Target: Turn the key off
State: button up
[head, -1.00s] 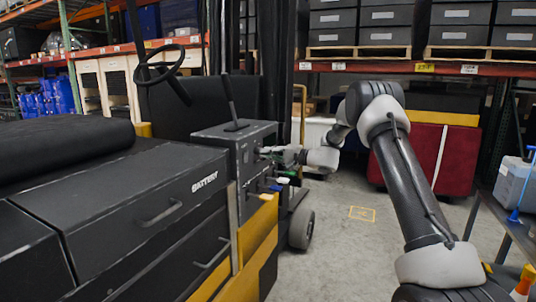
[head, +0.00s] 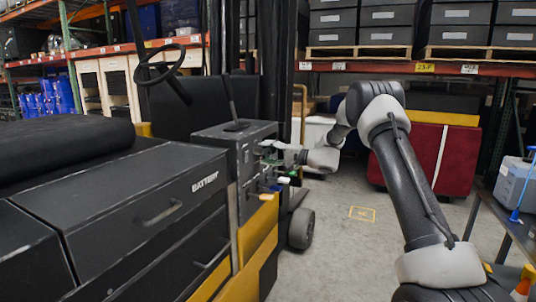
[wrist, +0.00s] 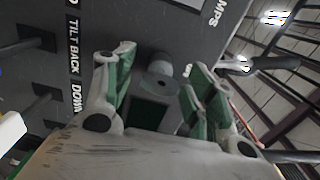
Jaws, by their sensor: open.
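The dark control panel of the black and yellow truck (head: 240,148) stands at the middle of the head view. In the wrist view the panel (wrist: 145,25) fills most of the picture. A round grey fitting (wrist: 160,72), which looks like the key switch, sticks out of it; I cannot make out the key's shape or which way it is turned. My gripper (head: 266,150) is at the panel's right face. In the wrist view my gripper (wrist: 160,80) is open, its green-padded fingers on either side of the fitting, with gaps showing. No contact is visible.
Levers with coloured ends (head: 283,181) project below my gripper in the head view. Tilt and down labels (wrist: 74,55) lie left of the fingers. A black lever (wrist: 272,63) sits to the right. Open floor (head: 335,235) lies right of the truck.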

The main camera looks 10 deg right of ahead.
jog(key=v, duration=1.2)
